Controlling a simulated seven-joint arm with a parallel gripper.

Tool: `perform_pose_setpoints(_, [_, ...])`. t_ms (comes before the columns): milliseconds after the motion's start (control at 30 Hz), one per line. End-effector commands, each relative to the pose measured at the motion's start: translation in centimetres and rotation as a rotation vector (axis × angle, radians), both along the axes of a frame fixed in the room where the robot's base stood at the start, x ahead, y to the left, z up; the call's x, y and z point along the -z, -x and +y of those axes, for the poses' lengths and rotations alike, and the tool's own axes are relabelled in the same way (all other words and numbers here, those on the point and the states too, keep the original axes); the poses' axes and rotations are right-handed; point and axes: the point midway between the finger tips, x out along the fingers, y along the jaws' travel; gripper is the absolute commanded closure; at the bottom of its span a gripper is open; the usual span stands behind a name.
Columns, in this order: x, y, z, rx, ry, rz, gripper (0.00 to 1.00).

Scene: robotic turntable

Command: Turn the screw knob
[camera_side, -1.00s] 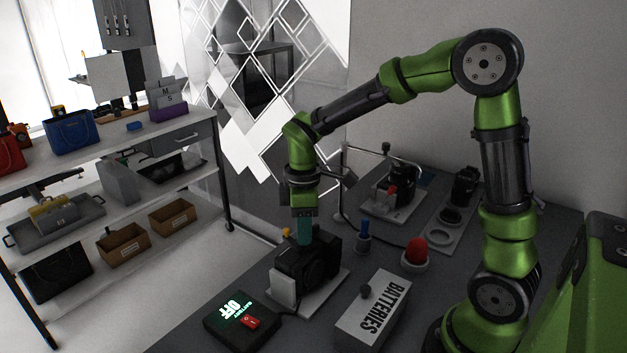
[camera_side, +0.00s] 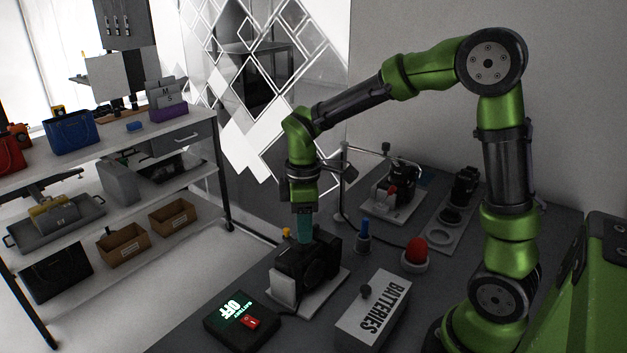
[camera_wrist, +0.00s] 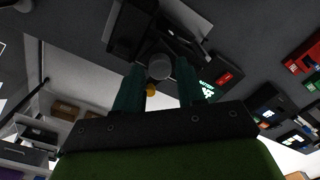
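A black device (camera_side: 322,262) stands on a white plate near the table's front, left of the batteries box. My gripper (camera_side: 304,238) points straight down, its teal fingertips at the top of this device. In the wrist view, a round grey knob (camera_wrist: 160,67) shows between the two teal fingers of my gripper (camera_wrist: 160,76). The fingers stand apart, one on each side of the knob and very close to it. I cannot tell whether they touch it. In the side view the knob is hidden by the fingers.
A switch box (camera_side: 241,321) lit "OFF" lies in front. The white batteries box (camera_side: 372,312), a red button (camera_side: 415,250) and a blue-topped part (camera_side: 364,236) stand to the right. More fixtures (camera_side: 399,190) are behind. A yellow part (camera_side: 287,232) shows beside my fingers.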

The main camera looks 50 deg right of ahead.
Motion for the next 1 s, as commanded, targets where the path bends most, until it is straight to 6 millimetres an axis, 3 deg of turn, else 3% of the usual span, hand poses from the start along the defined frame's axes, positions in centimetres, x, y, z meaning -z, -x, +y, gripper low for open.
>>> perform_pose_setpoints(600, [-13.6, -0.2, -0.2, 0.002, -0.001, -0.006, 0.61])
perform_pose_setpoints(800, [-15.6, -0.2, -0.2, 0.001, 0.000, -0.004, 0.61])
perform_pose_setpoints(1000, [-16.0, -0.2, -0.2, 0.002, -0.001, -0.001, 0.61])
